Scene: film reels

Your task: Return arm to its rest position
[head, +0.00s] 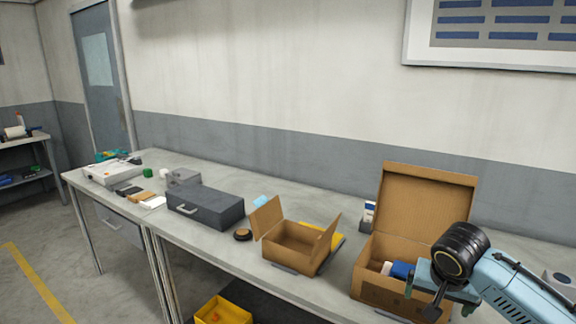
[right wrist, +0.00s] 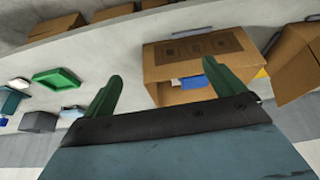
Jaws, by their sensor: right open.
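My right arm comes in from the right in the head view. Its gripper (head: 436,300) is in front of the larger open cardboard box (head: 380,292), overlapping its right part in the picture. In the right wrist view the two green fingers of the right gripper (right wrist: 165,86) are wide apart with nothing between them. The box also shows in the right wrist view (right wrist: 165,62), beyond the fingertips. Blue and white items (head: 402,270) are visible inside it. My left gripper is in neither view.
A smaller open cardboard box (head: 290,258) stands left of the larger one. Left of it are a small dark round object (head: 242,235) and a dark grey case (head: 205,208). A yellow bin (head: 222,312) is below the bench. A green tray (right wrist: 57,79) shows in the wrist view.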

